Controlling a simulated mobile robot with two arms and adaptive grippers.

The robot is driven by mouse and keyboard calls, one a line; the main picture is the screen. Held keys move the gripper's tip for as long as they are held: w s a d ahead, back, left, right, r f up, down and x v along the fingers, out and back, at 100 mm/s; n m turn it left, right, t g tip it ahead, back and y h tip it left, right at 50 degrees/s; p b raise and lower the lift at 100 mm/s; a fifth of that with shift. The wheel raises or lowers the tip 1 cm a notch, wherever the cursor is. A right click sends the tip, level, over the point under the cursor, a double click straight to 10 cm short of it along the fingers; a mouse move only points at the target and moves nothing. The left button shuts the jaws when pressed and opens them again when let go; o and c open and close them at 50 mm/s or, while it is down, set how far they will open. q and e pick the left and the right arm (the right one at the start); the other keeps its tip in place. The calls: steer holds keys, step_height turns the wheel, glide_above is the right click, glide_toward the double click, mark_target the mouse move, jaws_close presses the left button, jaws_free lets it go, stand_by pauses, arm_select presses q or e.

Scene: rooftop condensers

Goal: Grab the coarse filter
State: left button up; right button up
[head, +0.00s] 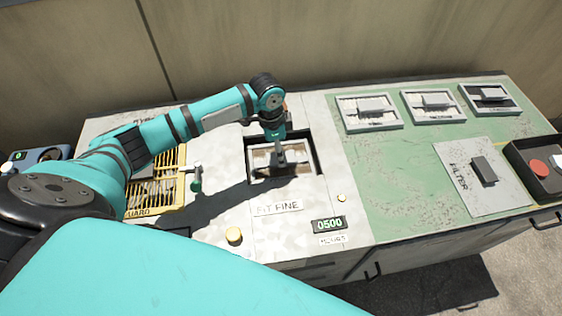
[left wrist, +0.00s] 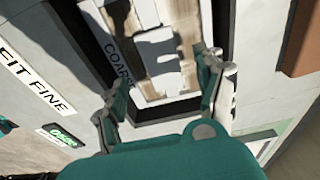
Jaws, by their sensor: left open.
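The coarse filter (left wrist: 150,88) sits in a dark-edged square slot in the worktop, and its "COARS…" lettering shows in the left wrist view. It has a pale frame; in the head view the filter (head: 258,165) is partly hidden by my gripper. My left gripper (head: 279,160) reaches down over the slot from above. In the left wrist view its two fingers (left wrist: 163,80) are spread apart and open over the filter. My right gripper is not in view.
A "FIT FINE" label (head: 278,207) and a "0500" display (head: 329,223) lie in front of the slot. Three framed filters (head: 433,105) lie on the green mat (head: 400,190). A "FILTER" cover plate (head: 492,200) and a red-button box (head: 538,168) are at right.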

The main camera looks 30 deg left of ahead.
mark_target(264, 167)
arm_select(q)
steer(key=f, duration=0.4)
steer(key=shift+w+d+f, duration=0.15)
steer(key=shift+w+f, duration=0.05)
steer(key=shift+w, duration=0.1)
steer(key=shift+c, duration=0.2)
steer(key=c, duration=1.4)
